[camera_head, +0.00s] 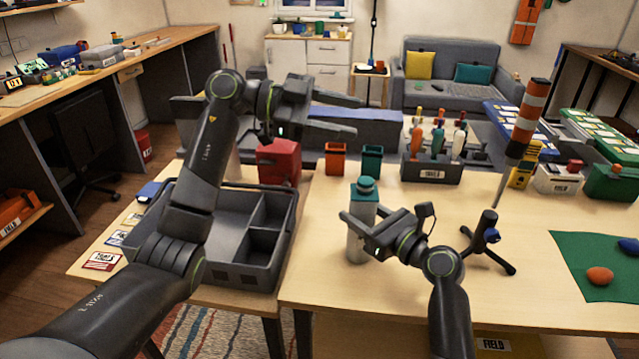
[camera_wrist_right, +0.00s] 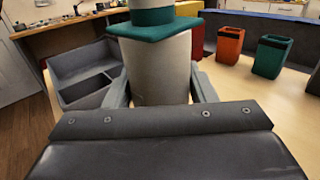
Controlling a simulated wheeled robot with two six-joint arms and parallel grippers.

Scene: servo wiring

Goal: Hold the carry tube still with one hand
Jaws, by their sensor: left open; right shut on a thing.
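The carry tube (camera_head: 355,237) is a pale grey cylinder with a teal cap. It stands upright on the table near the front edge in the head view. My right gripper (camera_head: 352,222) is shut on the tube's body, below the cap. In the right wrist view the tube (camera_wrist_right: 163,70) fills the middle, with a finger on each side; its lower end is hidden behind the gripper. My left gripper (camera_head: 358,116) is open and empty, with its fingers pointing right, above the table and higher than the tube's cap.
A grey compartment tray (camera_head: 245,272) stands left of the tube. A red box (camera_head: 278,162), an orange bin (camera_head: 335,158) and a teal bin (camera_head: 372,159) stand behind. A small black tripod (camera_head: 487,242) is to the right, near a green mat (camera_head: 590,255). Table between them is clear.

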